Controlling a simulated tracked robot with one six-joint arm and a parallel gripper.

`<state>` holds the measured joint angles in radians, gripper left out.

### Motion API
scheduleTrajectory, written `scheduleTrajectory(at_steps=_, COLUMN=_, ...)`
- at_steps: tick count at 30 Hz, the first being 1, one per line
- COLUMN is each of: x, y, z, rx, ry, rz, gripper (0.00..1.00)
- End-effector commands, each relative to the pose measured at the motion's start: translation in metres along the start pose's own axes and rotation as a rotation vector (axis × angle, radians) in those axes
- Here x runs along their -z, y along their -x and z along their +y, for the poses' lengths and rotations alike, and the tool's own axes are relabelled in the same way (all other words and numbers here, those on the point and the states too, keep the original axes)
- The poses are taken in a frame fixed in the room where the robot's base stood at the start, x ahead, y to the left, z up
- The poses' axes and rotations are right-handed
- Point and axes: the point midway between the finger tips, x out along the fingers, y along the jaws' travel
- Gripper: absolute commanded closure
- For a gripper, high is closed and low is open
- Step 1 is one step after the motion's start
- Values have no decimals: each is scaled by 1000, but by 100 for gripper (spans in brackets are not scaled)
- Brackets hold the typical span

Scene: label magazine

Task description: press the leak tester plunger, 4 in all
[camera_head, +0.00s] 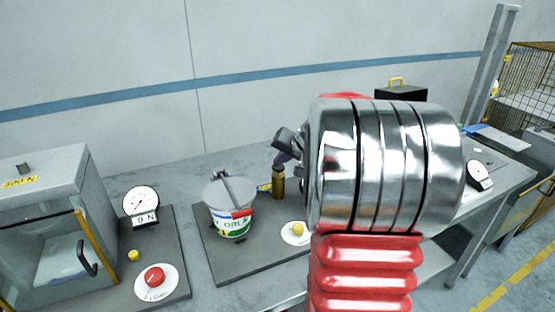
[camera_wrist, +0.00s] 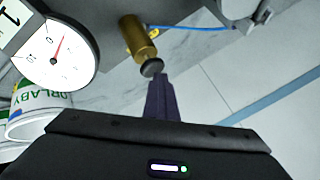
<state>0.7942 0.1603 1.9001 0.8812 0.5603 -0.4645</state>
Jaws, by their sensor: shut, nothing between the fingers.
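The leak tester plunger is an upright brass cylinder (camera_head: 279,186) beside the white tub (camera_head: 233,222) on a dark plate. In the wrist view the brass plunger (camera_wrist: 139,38) has a dark round cap (camera_wrist: 151,67). My gripper (camera_head: 284,157) is shut and empty, its purple-grey fingertips at the cap. In the wrist view my gripper (camera_wrist: 158,76) points at the cap; I cannot tell whether it touches or is just short of it. A white dial (camera_wrist: 58,50) with a red needle shows in the wrist view. My wrist hides part of the bench in the head view.
To the left stand a grey glass-fronted box (camera_head: 60,215), a dial reading 0 N (camera_head: 141,203) and a red button (camera_head: 154,276). A yellow button (camera_head: 298,229) sits in front of the plunger. A blue hose (camera_wrist: 190,27) runs from the plunger. A black case (camera_head: 400,93) stands behind.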

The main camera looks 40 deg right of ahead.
Motion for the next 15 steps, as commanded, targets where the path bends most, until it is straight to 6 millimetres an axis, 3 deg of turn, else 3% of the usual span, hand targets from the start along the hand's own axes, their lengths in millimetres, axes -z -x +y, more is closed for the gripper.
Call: scheduleTrajectory(at_steps=15, x=11, y=15, z=-11, rx=0, ry=1, rz=0, gripper=100)
